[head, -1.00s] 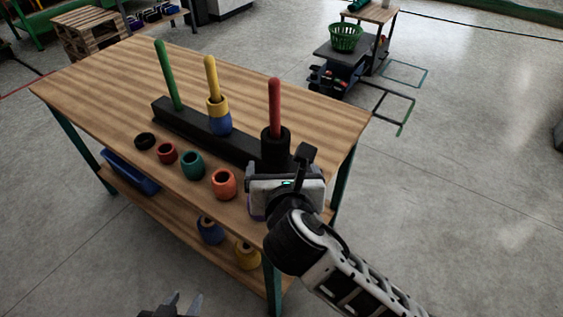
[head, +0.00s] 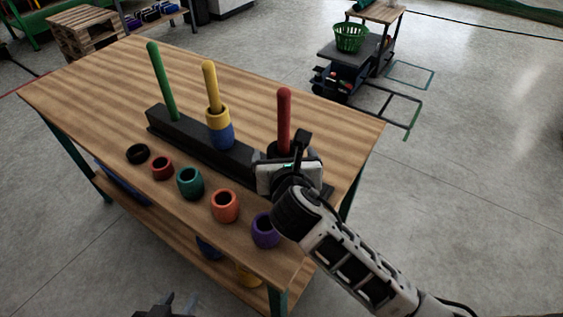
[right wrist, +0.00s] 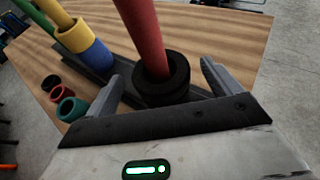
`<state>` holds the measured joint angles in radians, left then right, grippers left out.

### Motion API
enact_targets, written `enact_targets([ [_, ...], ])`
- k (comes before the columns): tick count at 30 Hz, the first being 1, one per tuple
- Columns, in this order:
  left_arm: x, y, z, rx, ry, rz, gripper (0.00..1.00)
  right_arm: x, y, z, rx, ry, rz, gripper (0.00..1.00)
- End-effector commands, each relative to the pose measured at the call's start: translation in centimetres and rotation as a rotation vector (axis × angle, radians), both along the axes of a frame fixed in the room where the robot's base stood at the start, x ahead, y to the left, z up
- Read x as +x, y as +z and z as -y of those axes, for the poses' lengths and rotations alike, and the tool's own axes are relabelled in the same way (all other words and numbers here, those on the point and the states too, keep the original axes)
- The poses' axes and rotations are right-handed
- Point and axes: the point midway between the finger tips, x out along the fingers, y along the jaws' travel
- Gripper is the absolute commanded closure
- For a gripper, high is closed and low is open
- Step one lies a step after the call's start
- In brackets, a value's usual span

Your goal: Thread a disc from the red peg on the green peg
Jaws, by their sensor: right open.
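The red peg (head: 284,110) stands at the right end of the black base bar and carries black discs (right wrist: 163,80) low down; I cannot tell how many. My right gripper (head: 288,158) is open at the red peg. In the right wrist view its fingers (right wrist: 165,88) stand on either side of the black discs, with the red peg (right wrist: 143,35) rising between them. The green peg (head: 160,80) at the far left end is bare. My left gripper (head: 178,304) barely shows at the bottom edge, away from the table.
The yellow peg (head: 210,82) in the middle carries a yellow disc (head: 218,116) over a blue disc (head: 221,136). Loose black (head: 138,153), red (head: 161,168), teal (head: 190,183), orange (head: 225,206) and purple (head: 265,231) rings lie along the table's front edge.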

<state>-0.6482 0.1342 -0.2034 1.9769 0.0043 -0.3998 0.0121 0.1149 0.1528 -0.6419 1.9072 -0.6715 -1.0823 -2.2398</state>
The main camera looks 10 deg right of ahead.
Motion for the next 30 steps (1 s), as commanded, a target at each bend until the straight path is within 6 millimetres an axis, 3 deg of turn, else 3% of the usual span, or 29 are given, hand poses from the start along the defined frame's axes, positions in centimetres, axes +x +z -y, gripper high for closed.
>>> enact_targets([
  [12,-0.10,0.23,0.40,-0.007,-0.011,0.006,0.64,0.33,-0.21,0.17,0.001,-0.002,0.001,0.10],
  [18,-0.26,0.05,0.34,-0.006,-0.011,0.002,0.64,0.31,-0.22,0.17,0.001,-0.002,0.001,0.60],
  [19,-0.25,0.04,0.34,-0.005,-0.011,0.001,0.64,0.31,-0.22,0.17,0.000,-0.001,0.001,0.60],
  [20,-0.26,0.03,0.33,-0.005,-0.010,0.001,0.64,0.31,-0.22,0.17,0.001,-0.001,0.000,0.39],
  [22,-0.26,0.01,0.31,-0.005,-0.010,0.001,0.64,0.31,-0.23,0.17,0.001,-0.001,0.000,0.58],
  [23,-0.26,0.01,0.31,-0.005,-0.010,0.001,0.64,0.31,-0.23,0.17,0.001,-0.001,0.000,0.62],
  [30,-0.27,0.55,0.21,-0.003,-0.010,0.001,0.64,0.32,0.36,0.17,0.000,-0.001,0.001,0.62],
])
